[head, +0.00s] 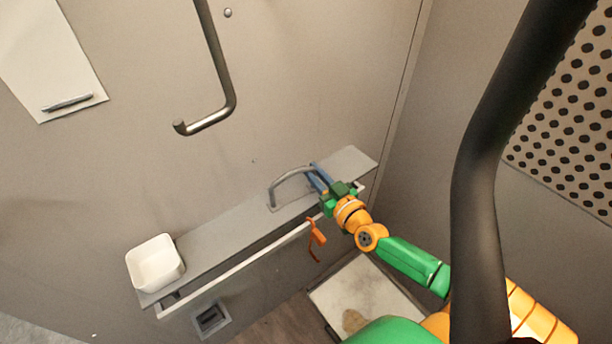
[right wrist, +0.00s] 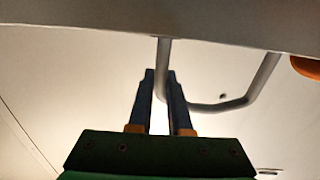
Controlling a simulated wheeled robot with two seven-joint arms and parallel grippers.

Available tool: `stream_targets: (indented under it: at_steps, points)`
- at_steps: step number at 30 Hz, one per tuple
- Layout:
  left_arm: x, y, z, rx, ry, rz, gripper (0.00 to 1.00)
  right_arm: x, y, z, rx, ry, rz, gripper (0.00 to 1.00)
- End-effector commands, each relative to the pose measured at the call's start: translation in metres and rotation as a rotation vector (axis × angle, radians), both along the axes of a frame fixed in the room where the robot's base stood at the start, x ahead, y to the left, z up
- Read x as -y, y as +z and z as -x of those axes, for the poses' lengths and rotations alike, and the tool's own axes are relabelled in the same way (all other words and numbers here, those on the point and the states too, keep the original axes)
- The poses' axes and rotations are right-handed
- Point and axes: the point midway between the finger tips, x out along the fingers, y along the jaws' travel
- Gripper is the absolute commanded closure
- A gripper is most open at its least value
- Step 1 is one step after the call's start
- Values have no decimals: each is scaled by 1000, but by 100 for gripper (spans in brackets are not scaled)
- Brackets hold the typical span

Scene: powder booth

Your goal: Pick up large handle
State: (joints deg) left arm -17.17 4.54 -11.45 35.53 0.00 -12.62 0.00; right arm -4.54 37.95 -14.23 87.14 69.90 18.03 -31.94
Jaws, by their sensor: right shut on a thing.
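A large grey handle (head: 290,178), a bent round bar, stands at the shelf (head: 225,245). My right gripper (head: 320,177) is at the right end of this handle, with its blue fingers shut on it. In the right wrist view the fingers (right wrist: 160,85) close around one leg of the handle (right wrist: 215,106), near the pale shelf edge (right wrist: 200,37). The fingers hide part of that leg. I cannot tell whether the handle touches the shelf. My left gripper is not in view.
A white square bowl (head: 155,263) sits on the shelf's left end. A pale rail (head: 250,247) runs along the shelf front, with an orange hook-like thing (head: 316,238) by it. A metal bar (head: 216,60) is fixed to the wall above. A perforated panel (head: 575,120) is at right.

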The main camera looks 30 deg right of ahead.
Motion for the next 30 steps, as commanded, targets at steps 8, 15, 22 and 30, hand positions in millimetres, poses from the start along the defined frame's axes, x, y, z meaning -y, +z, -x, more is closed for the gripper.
stream_targets:
  at_steps: [8,15,22,30]
  points:
    - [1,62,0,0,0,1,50,-16,68,15,2,-2,-10,100]
    - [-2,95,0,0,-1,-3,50,-64,107,58,4,-5,-12,100]
    - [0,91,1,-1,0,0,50,-97,123,88,4,-2,-2,100]
    - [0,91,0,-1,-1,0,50,-104,128,94,4,-2,0,100]
